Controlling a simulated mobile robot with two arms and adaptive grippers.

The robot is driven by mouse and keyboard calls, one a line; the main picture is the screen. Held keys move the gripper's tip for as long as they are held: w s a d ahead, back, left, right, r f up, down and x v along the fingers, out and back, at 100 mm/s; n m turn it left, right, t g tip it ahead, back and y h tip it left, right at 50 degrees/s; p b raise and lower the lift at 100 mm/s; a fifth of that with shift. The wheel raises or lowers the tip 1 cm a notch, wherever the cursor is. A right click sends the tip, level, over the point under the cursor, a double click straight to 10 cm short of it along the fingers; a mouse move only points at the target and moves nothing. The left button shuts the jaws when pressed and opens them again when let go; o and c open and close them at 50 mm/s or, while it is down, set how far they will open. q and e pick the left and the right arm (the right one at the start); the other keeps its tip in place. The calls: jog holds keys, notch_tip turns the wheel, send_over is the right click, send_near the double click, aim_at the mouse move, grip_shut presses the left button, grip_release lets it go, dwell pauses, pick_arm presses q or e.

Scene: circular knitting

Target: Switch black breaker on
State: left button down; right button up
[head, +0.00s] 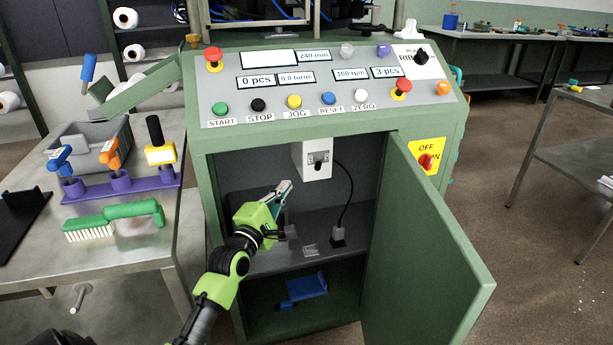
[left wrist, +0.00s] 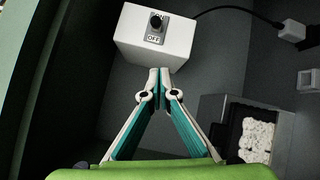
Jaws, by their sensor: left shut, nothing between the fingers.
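The black breaker (head: 318,158) is a small black switch on a white box (head: 312,174) high inside the open green cabinet. In the left wrist view, the black breaker (left wrist: 156,21) sits above a plate that reads OFF, on the white box (left wrist: 150,45). My left gripper (head: 285,187) is inside the cabinet opening, below and left of the box, with its fingers shut and empty. In the left wrist view, the fingertips of my left gripper (left wrist: 160,73) meet just below the box's lower edge. My right gripper is not in view.
The cabinet door (head: 428,240) stands open on the right. A black cable (head: 349,195) runs from the box to a plug. A red rotary switch (head: 427,163) on a yellow plate is on the cabinet's right side. A table with tools (head: 150,260) stands left.

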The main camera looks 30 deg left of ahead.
aim_at(319, 163)
pick_arm(q)
jog(key=w+d+r, duration=0.1)
jog(key=w+d, duration=0.1)
jog(key=w, duration=0.5)
jog(key=shift+w+d+r+b, duration=0.15)
jog(key=shift+r+b, duration=0.15)
jog(key=shift+b, duration=0.15)
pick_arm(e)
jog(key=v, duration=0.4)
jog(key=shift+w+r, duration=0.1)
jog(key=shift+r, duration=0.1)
